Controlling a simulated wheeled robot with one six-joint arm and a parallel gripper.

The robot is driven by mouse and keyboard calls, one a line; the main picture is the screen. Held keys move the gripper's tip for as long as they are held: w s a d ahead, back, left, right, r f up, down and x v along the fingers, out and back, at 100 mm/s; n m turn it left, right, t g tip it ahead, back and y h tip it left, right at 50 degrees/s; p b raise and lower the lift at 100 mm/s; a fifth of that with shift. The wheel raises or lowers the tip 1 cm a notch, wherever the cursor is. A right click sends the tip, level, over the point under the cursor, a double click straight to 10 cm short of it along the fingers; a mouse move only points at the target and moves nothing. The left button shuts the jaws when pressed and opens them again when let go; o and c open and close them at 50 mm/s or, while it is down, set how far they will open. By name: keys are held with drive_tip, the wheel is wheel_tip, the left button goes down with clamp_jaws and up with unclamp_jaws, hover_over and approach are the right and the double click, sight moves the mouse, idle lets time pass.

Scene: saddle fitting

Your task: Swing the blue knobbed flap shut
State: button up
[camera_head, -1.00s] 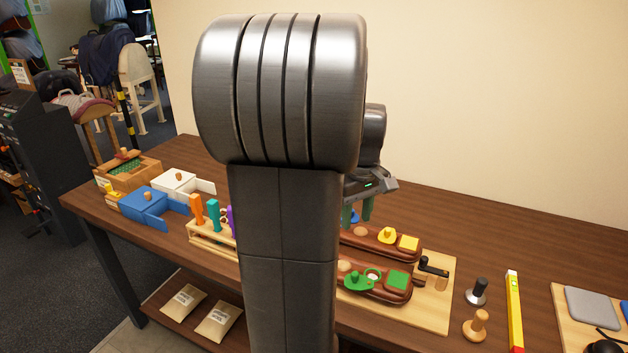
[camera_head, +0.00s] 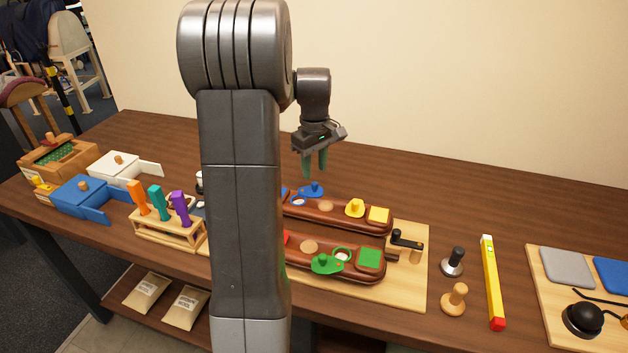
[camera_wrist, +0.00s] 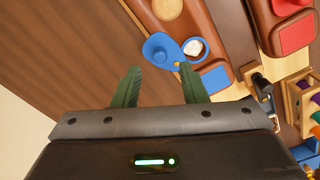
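The blue knobbed flap (camera_head: 313,189) is on the far dark-wood strip in the head view. In the wrist view the blue flap (camera_wrist: 158,48) is swung to the side of a blue-rimmed opening (camera_wrist: 194,48), which is uncovered and shows white inside. The rimmed opening also shows in the head view (camera_head: 299,202). My gripper (camera_head: 315,168) points down above the flap, apart from it. In the wrist view my gripper (camera_wrist: 160,72) has its two green fingers spread, with nothing between them; the flap lies just beyond the fingertips.
A yellow knobbed flap (camera_head: 355,208) and yellow pad (camera_head: 378,216) share the far strip. The near strip carries a green flap (camera_head: 326,264) and green pad (camera_head: 369,258). A tool rack (camera_head: 166,229) stands left. The table behind the strips is clear.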

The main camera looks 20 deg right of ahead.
sight(315, 183)
wheel_tip(315, 183, down, 5)
idle(0.3)
clamp_jaws()
